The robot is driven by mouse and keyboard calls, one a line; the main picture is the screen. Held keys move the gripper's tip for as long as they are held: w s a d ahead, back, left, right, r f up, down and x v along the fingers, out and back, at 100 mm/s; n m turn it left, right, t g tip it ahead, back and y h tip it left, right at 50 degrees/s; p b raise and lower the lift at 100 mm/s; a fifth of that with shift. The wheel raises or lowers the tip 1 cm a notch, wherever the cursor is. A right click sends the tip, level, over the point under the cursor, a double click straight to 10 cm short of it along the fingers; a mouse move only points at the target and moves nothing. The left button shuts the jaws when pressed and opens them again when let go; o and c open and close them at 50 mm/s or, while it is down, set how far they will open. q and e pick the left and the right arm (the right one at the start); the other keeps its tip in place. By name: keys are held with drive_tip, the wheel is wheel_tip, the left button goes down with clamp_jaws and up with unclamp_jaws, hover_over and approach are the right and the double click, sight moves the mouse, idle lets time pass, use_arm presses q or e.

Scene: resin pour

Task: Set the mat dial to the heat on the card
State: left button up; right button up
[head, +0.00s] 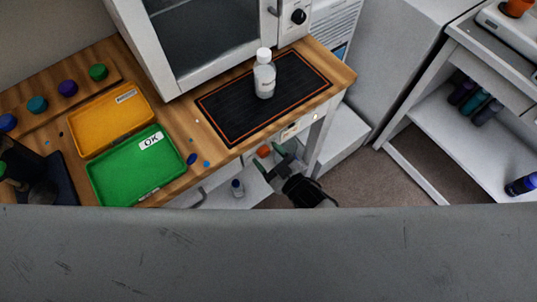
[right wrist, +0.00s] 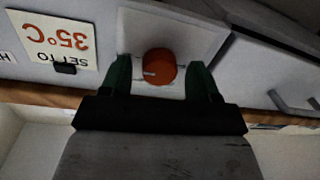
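The heat mat (head: 222,104), black with an orange border, lies on the wooden bench. The orange round dial (right wrist: 158,67) sits on a pale panel in the right wrist view, with a short white mark at its left. It also shows small in the head view (head: 264,151). The card (right wrist: 58,38) beside it appears upside down and reads "SET TO 35°C". My right gripper (right wrist: 160,64) is open, with one green-tipped finger on each side of the dial and small gaps between. It shows below the bench's front edge (head: 283,163). My left gripper is not in view.
A white-capped bottle (head: 264,78) stands on the mat. An oven-like box (head: 202,35) stands behind. A green "OK" tray (head: 120,183) and an orange tray (head: 92,112) lie left. A white shelf unit (head: 440,125) stands right, across open floor.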

drive_tip(key=b+v, duration=0.1)
drive_tip(key=v, duration=1)
drive_tip(key=shift+w, duration=0.1)
idle(0.4)
drive_tip(key=s+d+f+m+g+h, duration=0.2)
drive_tip(key=d+f+h, duration=0.25)
drive_tip(key=f, duration=0.55)
drive_tip(key=s+d+f+m+g+h, duration=0.25)
drive_tip(key=d+f, duration=0.35)
drive_tip(key=f, duration=0.5)
drive_tip(key=s+d+f+m+g+h, duration=0.1)
drive_tip(key=s+d+f+g, duration=0.1)
drive_tip(key=s+f, duration=0.2)
drive_tip(key=s+d+f+m+g+h, duration=0.1)
drive_tip(key=s+d+f+g+h, duration=0.1)
drive_tip(key=s, duration=0.8)
drive_tip(key=s+d+f+m+g+h, duration=0.1)
drive_tip(key=s+f+g, duration=0.3)
drive_tip(key=s+f, duration=0.2)
drive_tip(key=shift+s+d+h, duration=0.3)
drive_tip(key=shift+s+d, duration=0.1)
drive_tip(key=shift+s, duration=0.25)
